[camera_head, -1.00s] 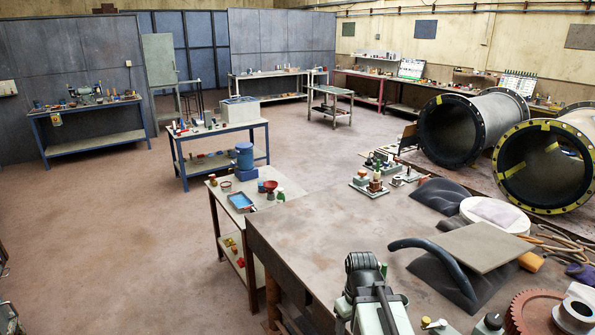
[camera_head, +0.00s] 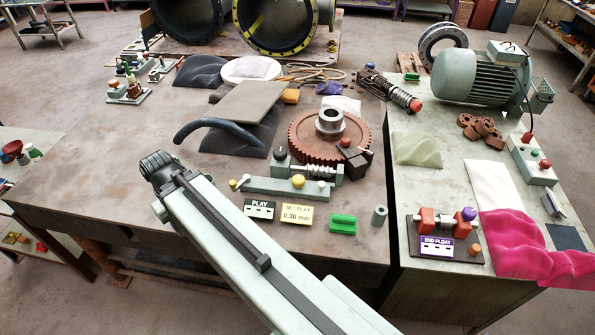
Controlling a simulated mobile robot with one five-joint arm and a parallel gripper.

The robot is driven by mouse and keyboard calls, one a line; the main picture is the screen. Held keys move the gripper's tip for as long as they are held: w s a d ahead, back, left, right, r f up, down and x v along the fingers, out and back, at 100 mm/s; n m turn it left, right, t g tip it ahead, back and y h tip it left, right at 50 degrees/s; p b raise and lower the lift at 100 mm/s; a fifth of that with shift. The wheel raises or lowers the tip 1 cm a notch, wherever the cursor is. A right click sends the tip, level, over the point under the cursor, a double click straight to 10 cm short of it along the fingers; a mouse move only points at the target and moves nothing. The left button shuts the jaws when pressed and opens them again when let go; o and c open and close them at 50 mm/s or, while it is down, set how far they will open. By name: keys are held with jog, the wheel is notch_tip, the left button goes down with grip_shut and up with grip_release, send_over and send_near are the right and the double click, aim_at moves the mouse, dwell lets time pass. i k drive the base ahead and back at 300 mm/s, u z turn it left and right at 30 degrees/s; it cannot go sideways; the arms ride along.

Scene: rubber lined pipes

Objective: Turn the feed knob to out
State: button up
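No knob in view is labelled as a feed knob, so I cannot tell which one it is. On the main bench, a grey-green worm fixture (camera_head: 275,186) stands in front of a brown-red gear wheel (camera_head: 308,142). It has a yellow knob (camera_head: 298,181) on top and a smaller yellow knob (camera_head: 233,184) at its left end. On the right bench, a red fixture labelled END FLOAT (camera_head: 440,219) carries a purple knob (camera_head: 468,213).
A PLAY card (camera_head: 259,209), a yellow SET PLAY 0.30 mm card (camera_head: 297,213), a green block (camera_head: 343,223) and a grey cylinder (camera_head: 380,215) lie along the bench front. A motor (camera_head: 480,77) and a control box (camera_head: 532,160) stand on the right bench.

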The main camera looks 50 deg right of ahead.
aim_at(299, 181)
jog(key=z, duration=1.4)
jog(key=k, duration=1.05)
jog(key=u, duration=1.4)
jog(key=i, duration=1)
